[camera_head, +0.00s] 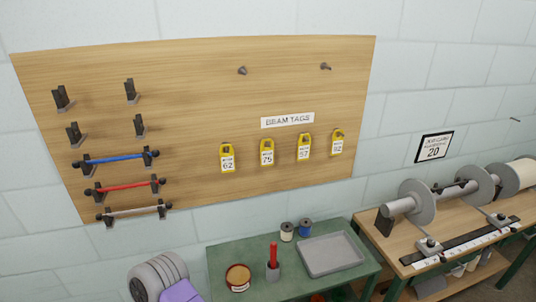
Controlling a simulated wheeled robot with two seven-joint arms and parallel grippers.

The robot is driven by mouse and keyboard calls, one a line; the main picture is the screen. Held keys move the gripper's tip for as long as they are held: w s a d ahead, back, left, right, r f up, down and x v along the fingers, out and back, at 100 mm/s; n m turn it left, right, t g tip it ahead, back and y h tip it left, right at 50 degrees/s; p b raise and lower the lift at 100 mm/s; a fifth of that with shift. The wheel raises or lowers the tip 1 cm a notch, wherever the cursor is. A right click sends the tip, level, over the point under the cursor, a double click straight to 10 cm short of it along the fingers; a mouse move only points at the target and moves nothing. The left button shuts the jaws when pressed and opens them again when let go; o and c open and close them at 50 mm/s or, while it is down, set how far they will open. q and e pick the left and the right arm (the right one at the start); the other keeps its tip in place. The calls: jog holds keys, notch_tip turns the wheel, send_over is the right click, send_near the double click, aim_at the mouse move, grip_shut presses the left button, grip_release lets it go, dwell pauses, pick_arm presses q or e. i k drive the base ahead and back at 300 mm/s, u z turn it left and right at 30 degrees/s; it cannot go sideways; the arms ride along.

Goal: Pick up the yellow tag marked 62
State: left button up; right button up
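The yellow tag marked 62 (228,158) hangs on the wooden board, the leftmost in a row of yellow tags below a white "BEAM TAGS" label (288,120). To its right hang the tag marked 75 (266,152), a tag that seems to read 57 (304,147), and a rightmost tag (337,142) whose number is too small to read surely. Neither of my grippers shows in the head view.
The wooden board (190,110) also carries black brackets and blue, red and grey rods at left. Below, a green table (225,262) holds a grey tray (330,254), spools and a red-handled tool (273,258). A wooden bench (385,245) with rollers stands right.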

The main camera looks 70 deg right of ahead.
aim_at(227, 160)
jog(key=z, duration=0.95)
jog(key=i, duration=0.9)
jog(key=z, duration=0.7)
